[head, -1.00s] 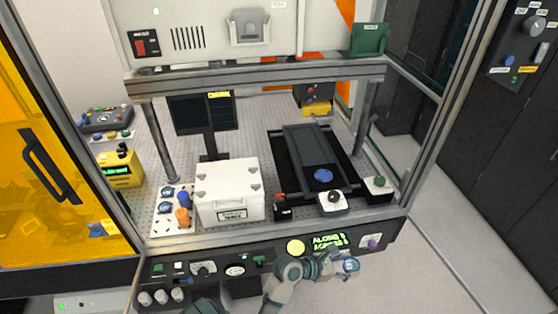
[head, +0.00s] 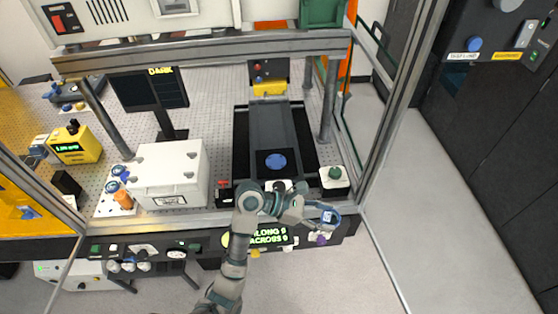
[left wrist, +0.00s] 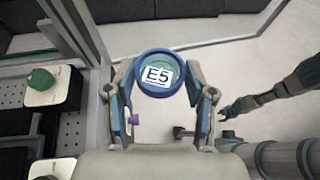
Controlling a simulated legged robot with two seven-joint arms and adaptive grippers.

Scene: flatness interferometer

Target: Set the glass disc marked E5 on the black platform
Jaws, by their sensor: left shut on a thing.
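The glass disc marked E5 (left wrist: 158,74) is held between the fingers of my left gripper (left wrist: 160,92), its blue rim gripped from both sides and its label facing the wrist camera. In the head view my left gripper (head: 312,212) holds the disc (head: 328,217) in front of the bench's front edge, right of the display. The black platform (head: 262,172) is a dark square with a blue round centre, on the bench behind and left of the gripper. Another arm's small gripper (left wrist: 228,109) shows at the right in the left wrist view; its opening is unclear.
A white box (head: 168,172) stands left of the platform. A green-knobbed box (head: 334,181) stands right of it; it also shows in the left wrist view (left wrist: 50,88). A metal frame post (head: 385,125) rises at the right, with a crossbar (head: 220,47) above.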

